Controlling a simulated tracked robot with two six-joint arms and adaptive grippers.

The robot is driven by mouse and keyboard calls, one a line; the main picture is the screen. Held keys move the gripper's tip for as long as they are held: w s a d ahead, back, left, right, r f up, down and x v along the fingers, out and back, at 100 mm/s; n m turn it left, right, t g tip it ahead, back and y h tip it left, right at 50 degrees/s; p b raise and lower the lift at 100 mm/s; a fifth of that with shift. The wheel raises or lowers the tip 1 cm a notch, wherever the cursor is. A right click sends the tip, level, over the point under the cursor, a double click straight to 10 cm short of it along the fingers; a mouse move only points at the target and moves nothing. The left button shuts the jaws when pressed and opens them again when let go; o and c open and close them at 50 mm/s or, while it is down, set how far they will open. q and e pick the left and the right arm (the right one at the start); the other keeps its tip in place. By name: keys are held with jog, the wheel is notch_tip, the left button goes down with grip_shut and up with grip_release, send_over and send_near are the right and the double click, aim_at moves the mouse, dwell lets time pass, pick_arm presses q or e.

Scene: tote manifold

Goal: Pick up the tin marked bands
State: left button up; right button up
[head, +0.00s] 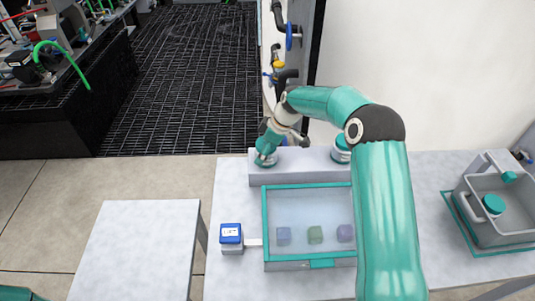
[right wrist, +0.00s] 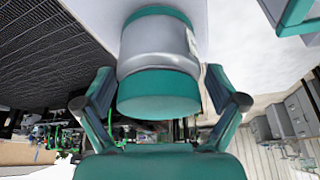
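A round tin (head: 265,160) with a teal lid stands at the left end of a raised grey ledge, partly hidden by my right gripper (head: 268,147). In the right wrist view this tin (right wrist: 158,55) has a pale grey body, teal bands at both ends and a label edge at its right side. My right gripper (right wrist: 160,95) is open, with a finger on each side of the tin and narrow gaps showing. A second teal-lidded tin (head: 341,150) stands farther right on the ledge. No marking is readable on either. My left gripper is not in view.
A teal-rimmed tray (head: 265,225) with several small blocks lies before the ledge. A blue-topped box (head: 231,237) is left of it. A grey tote (head: 485,232) at right holds another teal-lidded tin (head: 493,204). Pipes with valves (head: 278,65) rise behind the ledge.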

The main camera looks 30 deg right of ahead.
jog(key=c, duration=1)
jog(key=shift+r, duration=0.2)
